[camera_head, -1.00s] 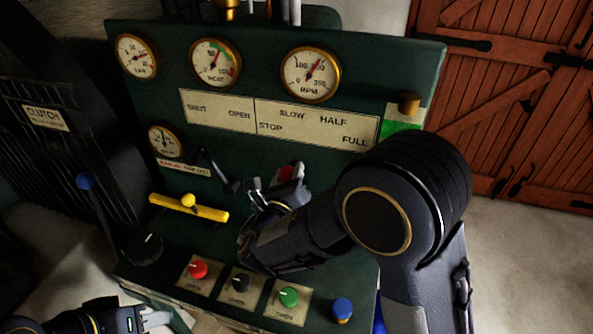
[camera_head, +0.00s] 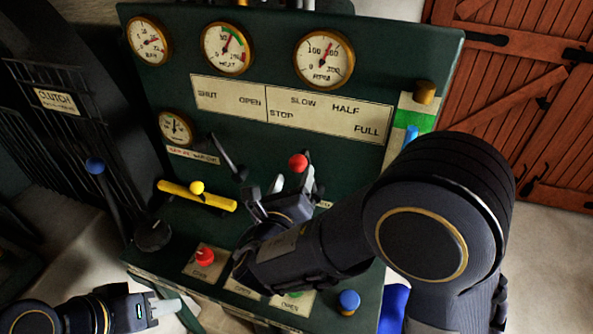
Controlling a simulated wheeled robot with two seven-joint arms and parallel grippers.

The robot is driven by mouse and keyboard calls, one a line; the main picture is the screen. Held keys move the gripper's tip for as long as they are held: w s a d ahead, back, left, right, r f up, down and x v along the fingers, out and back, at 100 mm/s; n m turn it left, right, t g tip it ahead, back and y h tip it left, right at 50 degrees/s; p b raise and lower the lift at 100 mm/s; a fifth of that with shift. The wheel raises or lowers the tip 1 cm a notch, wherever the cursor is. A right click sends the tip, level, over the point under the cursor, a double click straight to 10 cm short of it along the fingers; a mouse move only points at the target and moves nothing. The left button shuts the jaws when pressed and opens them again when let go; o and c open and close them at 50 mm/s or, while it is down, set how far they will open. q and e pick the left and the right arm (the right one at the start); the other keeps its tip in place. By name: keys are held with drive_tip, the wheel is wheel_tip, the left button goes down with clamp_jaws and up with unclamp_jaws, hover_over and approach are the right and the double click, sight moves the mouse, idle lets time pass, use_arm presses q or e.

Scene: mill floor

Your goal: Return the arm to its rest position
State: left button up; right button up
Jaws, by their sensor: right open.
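My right gripper (camera_head: 282,182) is open in front of the dark green control panel (camera_head: 350,80). Its fingers point up the panel, just below a red ball knob (camera_head: 298,162). Whether a finger touches the knob's lever cannot be told, as the fingers hide its lower part. No object shows between the fingers. My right arm bends across the panel's lower right and hides part of it. My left gripper (camera_head: 166,306) is at the bottom left, low beside the panel's base. Its jaw gap is not clear.
A yellow bar handle (camera_head: 215,201), a black lever (camera_head: 228,158) and a blue-topped lever (camera_head: 95,166) stand out to the left. A red knob (camera_head: 204,256) and a blue knob (camera_head: 348,301) sit on the lower ledge. Wooden doors (camera_head: 540,110) are at right, with clear floor before them.

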drive_tip(key=shift+v, duration=1.15)
drive_tip(key=s+d+f+m+g+h, duration=0.2)
drive_tip(key=d+m+g, duration=0.2)
drive_tip(key=d+m, duration=0.3)
drive_tip(key=s+d+f+m+g+h, duration=0.15)
drive_tip(key=d+m+g, duration=0.3)
drive_tip(key=d, duration=0.55)
drive_tip(key=s+d+f+m+g+y, duration=0.35)
drive_tip(key=s+d+m, duration=0.25)
drive_tip(key=s+m, duration=0.25)
drive_tip(key=s+a+r+m+y, duration=0.1)
drive_tip(key=s+m+y, duration=0.3)
drive_tip(key=m, duration=0.6)
drive_tip(key=s+a+r+m+t+y, duration=0.1)
drive_tip(key=s+a+r+m+y, duration=0.1)
drive_tip(key=m, duration=0.8)
drive_tip(key=s+a+y, duration=0.1)
drive_tip(key=s+y, duration=0.1)
drive_tip(key=s, duration=0.1)
drive_tip(key=shift+s+a+m+y, duration=0.15)
drive_tip(key=shift+s+m+y, duration=0.15)
drive_tip(key=shift+s+y, duration=0.1)
